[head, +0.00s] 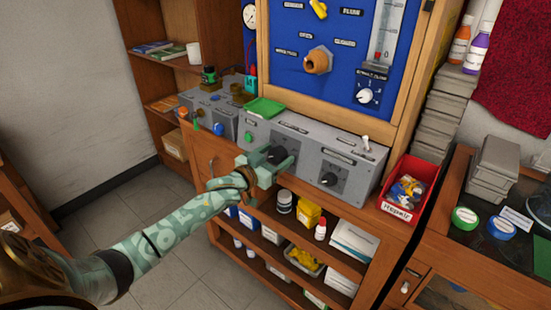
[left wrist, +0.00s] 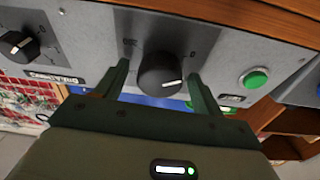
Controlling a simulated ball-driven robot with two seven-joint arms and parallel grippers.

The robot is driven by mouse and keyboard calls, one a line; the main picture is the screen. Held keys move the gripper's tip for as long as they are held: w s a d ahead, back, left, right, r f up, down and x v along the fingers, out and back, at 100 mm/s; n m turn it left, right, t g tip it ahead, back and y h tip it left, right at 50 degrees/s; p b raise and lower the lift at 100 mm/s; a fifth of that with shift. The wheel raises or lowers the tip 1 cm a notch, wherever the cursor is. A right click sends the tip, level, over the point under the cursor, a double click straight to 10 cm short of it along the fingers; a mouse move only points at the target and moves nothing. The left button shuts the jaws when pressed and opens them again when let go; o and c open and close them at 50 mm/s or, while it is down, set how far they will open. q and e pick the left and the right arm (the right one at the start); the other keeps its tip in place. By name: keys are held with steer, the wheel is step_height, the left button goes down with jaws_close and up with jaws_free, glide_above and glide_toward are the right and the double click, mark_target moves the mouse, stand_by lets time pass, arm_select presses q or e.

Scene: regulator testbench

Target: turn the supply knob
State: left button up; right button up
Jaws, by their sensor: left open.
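A grey control box (head: 345,158) stands on the wooden bench and carries two black knobs. One black knob (head: 277,154) is at my left gripper (head: 275,164) in the head view, partly hidden by it. In the left wrist view this knob (left wrist: 158,76) sits between the two open fingers of my left gripper (left wrist: 158,72), with a gap showing on each side. Its white pointer mark shows. The other black knob (head: 328,179) is to the right on the box and also shows in the left wrist view (left wrist: 18,45). I cannot read which label says supply. My right gripper is out of view.
A green button (head: 249,136) is left of the nearer knob, and a toggle switch (head: 366,142) stands on the box's right. A red bin (head: 408,193) is beside the box. Shelves below hold bottles and boxes. A blue panel (head: 335,60) rises behind.

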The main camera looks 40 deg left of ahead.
arm_select(q)
steer(key=c, duration=1)
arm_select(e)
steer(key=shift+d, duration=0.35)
arm_select(q)
steer(key=shift+m, duration=0.3)
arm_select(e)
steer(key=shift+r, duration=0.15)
